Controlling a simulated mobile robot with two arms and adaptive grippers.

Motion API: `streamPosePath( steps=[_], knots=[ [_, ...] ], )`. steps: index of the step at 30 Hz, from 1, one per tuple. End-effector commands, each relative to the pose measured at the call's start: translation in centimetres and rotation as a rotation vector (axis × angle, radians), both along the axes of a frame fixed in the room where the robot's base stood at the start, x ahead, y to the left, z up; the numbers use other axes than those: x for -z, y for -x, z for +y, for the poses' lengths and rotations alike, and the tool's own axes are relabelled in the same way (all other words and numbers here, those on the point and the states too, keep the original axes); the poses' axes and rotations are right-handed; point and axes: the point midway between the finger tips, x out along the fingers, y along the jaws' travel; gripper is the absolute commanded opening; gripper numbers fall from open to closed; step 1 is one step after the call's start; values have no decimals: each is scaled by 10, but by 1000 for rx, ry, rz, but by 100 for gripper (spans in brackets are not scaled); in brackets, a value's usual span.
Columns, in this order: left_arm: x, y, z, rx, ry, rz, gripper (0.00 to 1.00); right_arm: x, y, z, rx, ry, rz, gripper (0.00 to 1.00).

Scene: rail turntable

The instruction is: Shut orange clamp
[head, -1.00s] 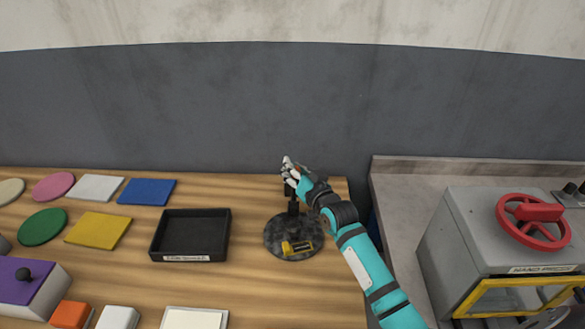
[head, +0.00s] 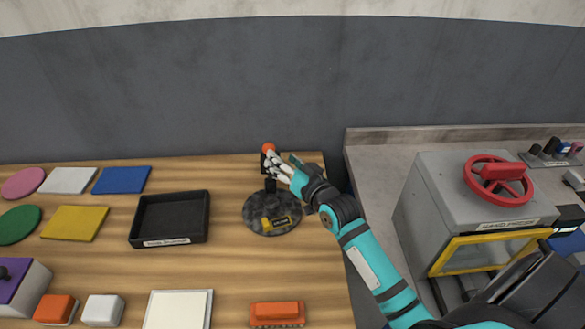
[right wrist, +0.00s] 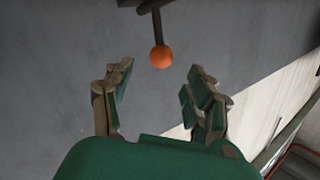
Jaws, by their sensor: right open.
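An orange ball knob (head: 268,148) tops a thin black post on a round dark base (head: 258,220), near the table's back right; I take this to be the orange clamp. In the right wrist view the orange knob (right wrist: 161,57) sits at the end of a black rod, just beyond the fingertips and roughly centred between them. My right gripper (head: 272,168) is open beside the upper post, just below the knob in the head view. It also shows open and empty in the right wrist view (right wrist: 156,88). The fingers partly hide the post. My left gripper is out of view.
A black tray (head: 135,238) lies left of the base. An orange block (head: 277,310) and a white plate (head: 178,312) are at the front. A grey hand press (head: 425,185) with a red wheel (head: 497,180) stands to the right. Wall (head: 180,85) is close behind.

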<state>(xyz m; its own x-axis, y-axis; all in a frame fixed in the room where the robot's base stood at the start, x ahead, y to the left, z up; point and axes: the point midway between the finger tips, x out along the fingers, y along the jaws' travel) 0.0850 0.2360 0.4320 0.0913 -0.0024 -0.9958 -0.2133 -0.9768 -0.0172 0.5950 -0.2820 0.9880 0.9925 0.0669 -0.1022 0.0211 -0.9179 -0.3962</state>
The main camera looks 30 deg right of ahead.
Motion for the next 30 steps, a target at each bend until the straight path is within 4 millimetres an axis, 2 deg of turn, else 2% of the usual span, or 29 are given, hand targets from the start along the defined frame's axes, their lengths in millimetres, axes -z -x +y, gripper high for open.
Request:
streamPosePath(
  steps=[3, 9, 26, 30],
  knots=[
    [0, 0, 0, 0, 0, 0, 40, -2, 23, -2, 1, 0, 1, 56],
    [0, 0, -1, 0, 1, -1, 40, -4, 42, -3, 1, -1, 0, 56],
    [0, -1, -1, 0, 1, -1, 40, -4, 44, -3, 1, -1, 0, 56],
    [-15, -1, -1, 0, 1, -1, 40, -19, 44, -3, 0, -1, -1, 56]
  ],
)
